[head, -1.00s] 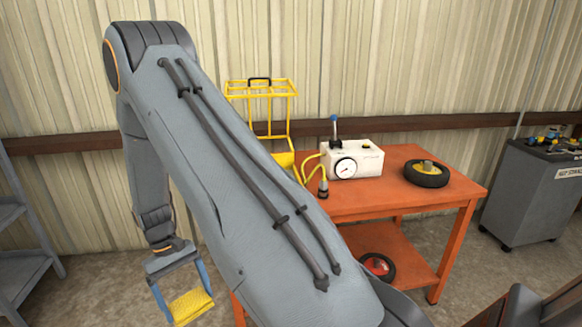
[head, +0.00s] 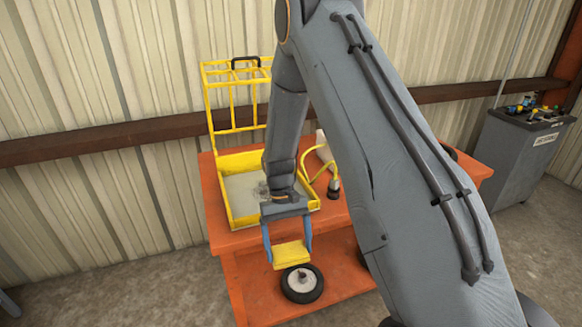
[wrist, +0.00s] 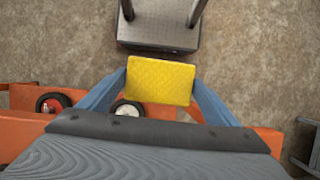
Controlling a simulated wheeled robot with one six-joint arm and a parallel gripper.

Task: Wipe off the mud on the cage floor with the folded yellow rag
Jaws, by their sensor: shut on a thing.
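My gripper (head: 289,252) is shut on the folded yellow rag (head: 292,257), with one blue finger at each side of it. The rag also shows flat between the fingers in the wrist view (wrist: 160,80). The yellow cage (head: 228,204) stands on the orange table, with a barred panel upright at its back and a shallow grey floor (head: 240,188). A dark smudge like mud (head: 258,190) shows on that floor, partly hidden by my wrist. The rag hangs in front of the cage and lower in the picture, apart from its floor.
The orange table (head: 225,240) has a lower shelf with a black wheel (head: 302,284) on it. A yellow hose (head: 322,170) lies right of the cage; my arm hides most of the table's right side. A grey cabinet (head: 510,160) stands at right.

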